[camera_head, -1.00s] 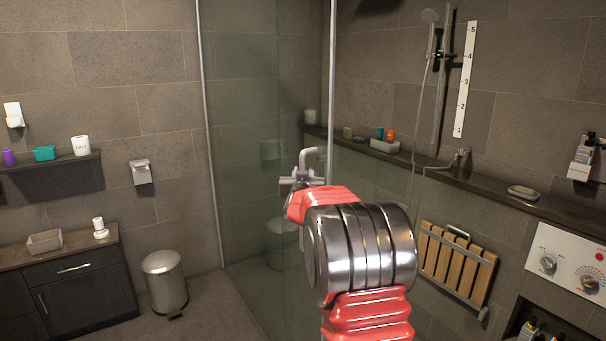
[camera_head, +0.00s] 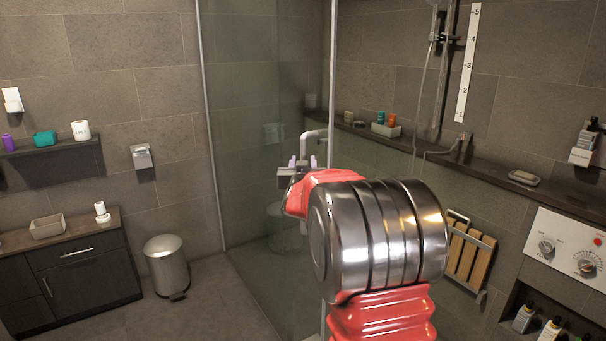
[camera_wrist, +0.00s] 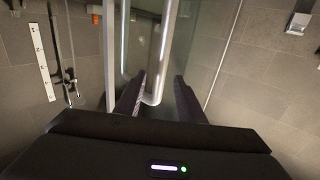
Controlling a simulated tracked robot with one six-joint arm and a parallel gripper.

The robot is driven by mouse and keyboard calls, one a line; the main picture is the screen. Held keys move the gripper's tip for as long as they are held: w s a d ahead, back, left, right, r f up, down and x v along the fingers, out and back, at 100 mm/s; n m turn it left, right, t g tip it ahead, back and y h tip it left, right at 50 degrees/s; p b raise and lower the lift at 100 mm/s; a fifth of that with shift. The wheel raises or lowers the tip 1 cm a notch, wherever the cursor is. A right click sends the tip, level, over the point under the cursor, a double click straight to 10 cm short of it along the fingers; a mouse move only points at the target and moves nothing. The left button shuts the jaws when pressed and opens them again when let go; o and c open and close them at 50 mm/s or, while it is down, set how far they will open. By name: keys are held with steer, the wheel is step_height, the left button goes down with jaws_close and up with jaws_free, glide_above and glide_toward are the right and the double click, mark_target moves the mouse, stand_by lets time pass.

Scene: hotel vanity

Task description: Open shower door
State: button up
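The shower door (camera_head: 240,120) is a clear glass pane in the middle of the head view, with a pale upright edge at its right. A grey bent bar handle (camera_head: 308,137) stands near that edge. It also shows in the wrist view (camera_wrist: 157,88), where its bent lower end lies between my fingers. My gripper (camera_head: 302,164) is at the handle. In the wrist view my gripper (camera_wrist: 158,92) has its two fingers apart, one on each side of the bar, with a clear gap on the right. I cannot tell whether the left finger touches it. My arm hides the lower door edge.
A bin (camera_head: 166,266) and a dark cabinet (camera_head: 85,272) stand at the left. A stone ledge (camera_head: 465,168) runs along the right wall above a folded slatted seat (camera_head: 468,255). A control panel (camera_head: 570,250) is at the far right. The floor in front of the glass is clear.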

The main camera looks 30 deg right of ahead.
steer(key=v, duration=0.8)
steer(key=shift+f, duration=0.1)
stand_by(0.3)
